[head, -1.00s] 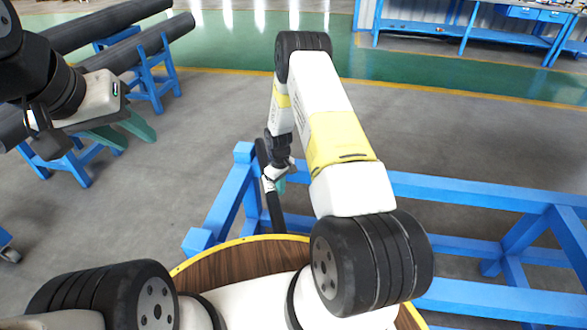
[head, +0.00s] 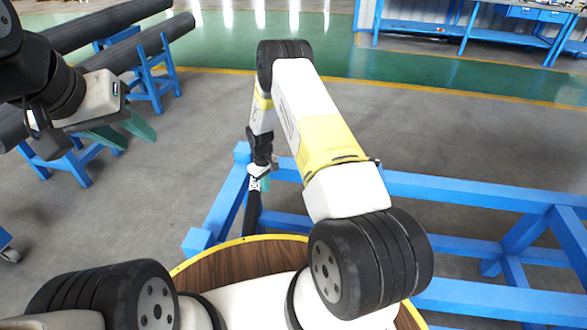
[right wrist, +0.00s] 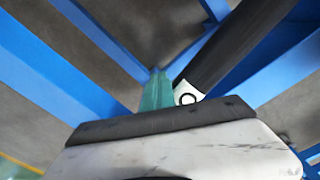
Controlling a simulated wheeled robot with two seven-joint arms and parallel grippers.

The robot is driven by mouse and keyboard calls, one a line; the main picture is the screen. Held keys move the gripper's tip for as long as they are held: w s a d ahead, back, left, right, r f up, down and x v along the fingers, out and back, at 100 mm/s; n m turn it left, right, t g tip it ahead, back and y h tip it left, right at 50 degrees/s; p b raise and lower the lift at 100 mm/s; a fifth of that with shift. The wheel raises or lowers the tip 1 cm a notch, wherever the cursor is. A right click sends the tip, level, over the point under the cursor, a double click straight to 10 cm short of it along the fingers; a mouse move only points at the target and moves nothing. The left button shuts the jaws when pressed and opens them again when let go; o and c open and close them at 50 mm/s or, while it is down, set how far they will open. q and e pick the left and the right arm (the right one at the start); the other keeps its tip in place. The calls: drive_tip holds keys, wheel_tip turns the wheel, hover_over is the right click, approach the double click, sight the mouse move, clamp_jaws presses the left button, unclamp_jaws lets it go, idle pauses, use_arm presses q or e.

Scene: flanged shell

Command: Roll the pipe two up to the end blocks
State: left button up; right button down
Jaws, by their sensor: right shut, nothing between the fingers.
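A dark pipe (head: 253,212) lies across the rails of the blue frame, near its left end; it also shows in the right wrist view (right wrist: 235,45). Blue blocks stand at the frame's left end, one near (head: 196,241) and one far (head: 243,152). A gap shows between pipe and near block; contact at the far end is hidden by my arm. My right gripper (head: 264,184) is shut and empty at the pipe's right side; its green fingers (right wrist: 157,90) are close to a white tag with a black ring (right wrist: 188,95). My left gripper (head: 122,132) is open and empty, away from the frame.
Long dark pipes (head: 125,52) rest on blue trestles (head: 155,80) at the upper left. A round wooden top with a yellow rim (head: 225,268) is in front of the frame. The blue frame's rails (head: 450,192) run right. Blue workbenches (head: 450,30) stand far back.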

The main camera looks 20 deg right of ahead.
sight(253, 182)
drive_tip(key=shift+w+a, duration=0.35)
drive_tip(key=shift+a, duration=0.35)
drive_tip(key=shift+w+a, duration=0.35)
drive_tip(key=shift+a, duration=0.4)
drive_tip(key=shift+w+a, duration=0.35)
drive_tip(key=shift+a, duration=0.35)
wheel_tip(253, 182, up, 9)
drive_tip(key=s+d, duration=0.1)
drive_tip(key=d, duration=0.2)
drive_tip(key=shift+s, duration=0.25)
